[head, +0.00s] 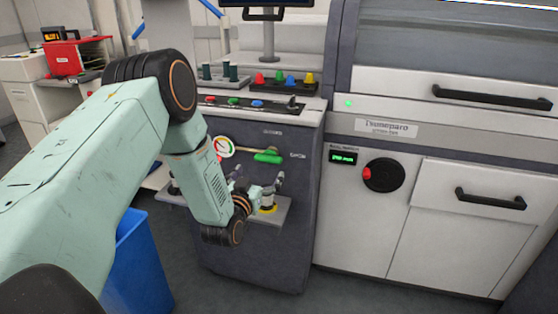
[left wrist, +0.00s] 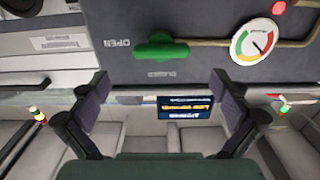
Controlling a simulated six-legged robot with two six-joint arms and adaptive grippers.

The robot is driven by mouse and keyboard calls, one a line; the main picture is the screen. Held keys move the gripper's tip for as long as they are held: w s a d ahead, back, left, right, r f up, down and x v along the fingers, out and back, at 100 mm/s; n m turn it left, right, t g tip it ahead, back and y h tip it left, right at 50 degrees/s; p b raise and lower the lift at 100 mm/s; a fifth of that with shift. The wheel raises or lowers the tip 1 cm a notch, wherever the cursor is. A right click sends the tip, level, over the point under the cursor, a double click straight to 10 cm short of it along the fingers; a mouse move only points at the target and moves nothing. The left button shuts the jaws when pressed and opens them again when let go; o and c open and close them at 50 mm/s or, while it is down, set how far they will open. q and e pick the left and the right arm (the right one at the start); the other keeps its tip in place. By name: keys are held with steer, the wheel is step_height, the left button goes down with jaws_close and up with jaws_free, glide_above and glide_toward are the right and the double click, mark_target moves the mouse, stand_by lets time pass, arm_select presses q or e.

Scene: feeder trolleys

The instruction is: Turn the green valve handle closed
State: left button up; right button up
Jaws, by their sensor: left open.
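The green valve handle (head: 267,156) is on the dark front panel of a cabinet, at the end of a brass pipe. In the left wrist view, where the panel appears turned over, the handle (left wrist: 161,47) is above the fingertips. My left gripper (head: 259,178) is open and empty, just below the handle in the head view. Its two fingers (left wrist: 160,95) are wide apart, with the handle not between them. My right gripper is not in view.
A round gauge (head: 222,147) is on the pipe left of the handle. A small shelf (head: 286,213) with a yellow-ringed item (head: 268,207) is below my gripper. Coloured buttons (head: 257,103) are on the ledge above. A blue bin (head: 135,262) is at lower left, and a white machine (head: 365,230) is right.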

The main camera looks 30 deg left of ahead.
mark_target(266, 160)
arm_select(q)
steer(key=shift+w+a, duration=0.3)
steer(key=shift+w, duration=0.25)
steer(key=b+x, duration=0.2)
steer(key=x, duration=0.3)
steer(key=shift+w, duration=0.1)
steer(key=shift+w+a, duration=0.2)
steer(key=shift+w, duration=0.1)
steer(key=shift+w+d+r, duration=0.1)
steer(key=shift+w, duration=0.25)
steer(key=shift+c, duration=0.8)
steer(key=c, duration=0.9)
steer(key=shift+c, duration=0.3)
